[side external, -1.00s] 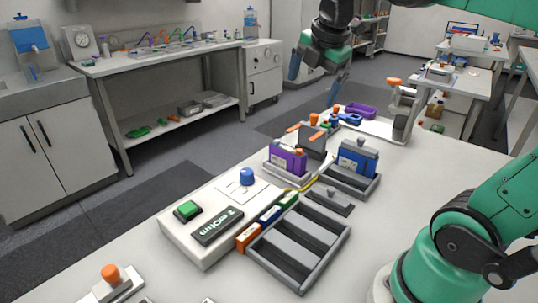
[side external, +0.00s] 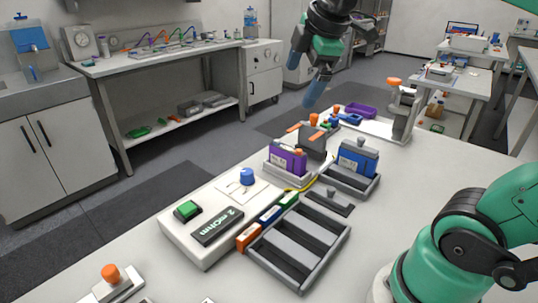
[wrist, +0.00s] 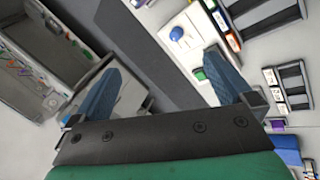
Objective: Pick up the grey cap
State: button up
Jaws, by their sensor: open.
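A small grey cap (side external: 331,191) stands on a dark flat plate (side external: 342,204) in the middle of the white table, behind the grey sectioned tray. I cannot pick it out in the wrist view. My gripper (side external: 305,79) hangs high over the far side of the table, well above and apart from the cap. Its two blue fingers are spread with nothing between them. They also show in the wrist view (wrist: 162,65), tilted over the floor and table edge.
A grey sectioned tray (side external: 328,252), a white unit with a blue knob (side external: 247,176) and green button (side external: 187,209), a purple pack (side external: 287,160) and a blue pack (side external: 358,157) surround the cap.

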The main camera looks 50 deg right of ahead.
jog(key=a+f+m+t, duration=0.1)
jog(key=a+f+m, duration=0.2)
jog(key=f+m, duration=0.2)
jog(key=s+a+f+m+y, duration=0.1)
jog(key=a+f+m, duration=0.2)
jog(key=f+m, duration=0.2)
notch_tip(320, 180, down, 3)
jog(key=shift+s+r+t, duration=0.15)
jog(key=shift+r+t, duration=0.05)
jog(key=shift+t, duration=0.2)
jog(key=shift+s+a+f+m+y, duration=0.15)
jog(key=shift+f+m+y, duration=0.2)
jog(key=shift+m, duration=0.25)
jog(key=c, duration=0.4)
jog(key=shift+f, duration=0.1)
jog(key=shift+c, duration=1)
jog(key=m+g, duration=0.3)
jog(key=g, duration=0.4)
send_over(332, 188)
notch_tip(332, 188, down, 6)
jog(key=shift+a+f, duration=0.1)
jog(key=shift+a, duration=0.05)
jog(key=shift+d+f, duration=0.2)
jog(key=shift+f, duration=2.7)
